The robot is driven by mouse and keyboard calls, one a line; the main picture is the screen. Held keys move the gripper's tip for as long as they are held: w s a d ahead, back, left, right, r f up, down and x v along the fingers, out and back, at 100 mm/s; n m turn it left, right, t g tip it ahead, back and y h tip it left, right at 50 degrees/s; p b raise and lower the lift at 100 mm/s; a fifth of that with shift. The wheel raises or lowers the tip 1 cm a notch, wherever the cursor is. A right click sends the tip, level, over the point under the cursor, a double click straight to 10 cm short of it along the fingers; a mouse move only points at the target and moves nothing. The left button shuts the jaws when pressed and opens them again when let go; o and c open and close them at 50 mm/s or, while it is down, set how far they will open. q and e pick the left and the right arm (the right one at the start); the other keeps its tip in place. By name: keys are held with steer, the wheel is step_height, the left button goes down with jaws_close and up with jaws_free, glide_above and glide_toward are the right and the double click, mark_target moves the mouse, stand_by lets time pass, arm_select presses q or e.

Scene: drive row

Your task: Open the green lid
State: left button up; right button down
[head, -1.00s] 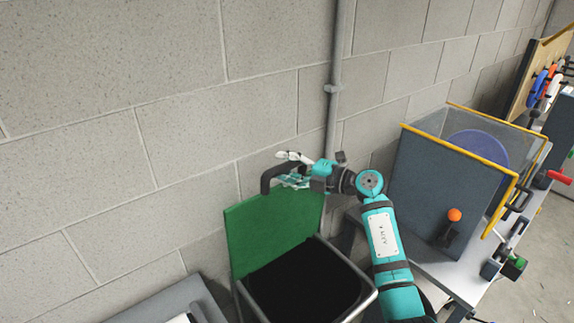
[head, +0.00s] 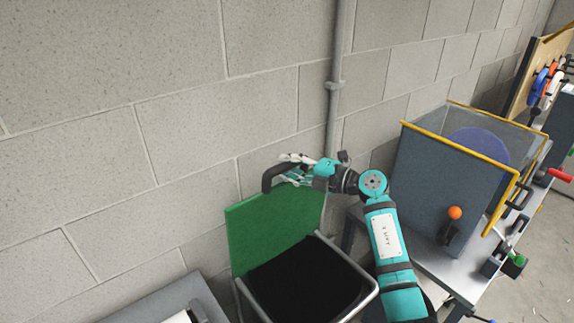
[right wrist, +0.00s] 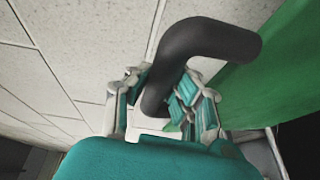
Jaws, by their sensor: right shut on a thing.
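The green lid (head: 270,229) stands raised and steeply tilted at the back of a dark-interior bin (head: 308,278), near the wall. A black bent handle (head: 270,178) sits at the lid's upper edge. My right gripper (head: 290,172) is shut on this handle. In the right wrist view, the fingers of my right gripper (right wrist: 165,100) are on both sides of the black handle (right wrist: 205,42), and the green lid (right wrist: 275,75) is at the right. The bin's mouth is uncovered. My left gripper is not in view.
A grey block wall (head: 120,100) with a vertical pipe (head: 336,85) is close behind the lid. A bench (head: 425,255) with a grey, yellow-edged box (head: 440,175) and an orange knob (head: 455,213) stands right. A grey surface (head: 165,303) is at lower left.

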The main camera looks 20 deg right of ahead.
steer(key=s+d+f+n+t+y+b, duration=0.1)
steer(key=s+d+f+t+b, duration=0.1)
steer(key=s+b, duration=0.4)
steer(key=s+d, duration=0.1)
steer(key=s, duration=0.2)
steer(key=shift+f+y, duration=0.25)
steer(key=shift+y, duration=0.15)
steer(key=shift+d, duration=0.1)
steer(key=c, duration=1.1)
jaws_free()
steer(key=v, duration=1.2)
steer(key=shift+f, duration=0.1)
